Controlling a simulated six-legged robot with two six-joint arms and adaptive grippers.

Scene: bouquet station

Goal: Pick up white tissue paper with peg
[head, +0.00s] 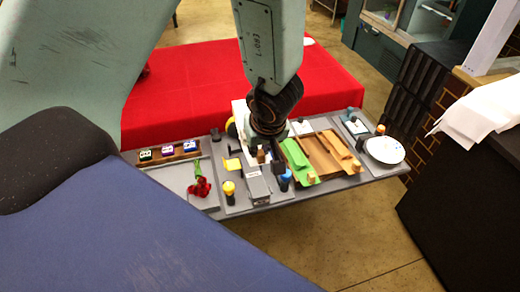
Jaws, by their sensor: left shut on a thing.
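My left gripper (264,158) hangs over the middle of the grey station table, its dark jaws around a small wooden peg (260,156). It is shut on this peg. A white sheet (239,112), likely the white tissue paper, shows behind and left of the gripper's wrist. The wrist hides much of it, and I cannot tell how the sheet joins the peg. A green sheet (296,156) and brown sheets (323,158) with wooden pegs lie just right of the gripper. My right gripper is not in view.
Red roses (200,188) lie at the front left, beside a yellow-topped bottle (229,190). A grey box (257,186) and a blue-topped bottle (285,180) stand before the gripper. A rack of small jars (168,152) is at left, a white plate (385,150) at right.

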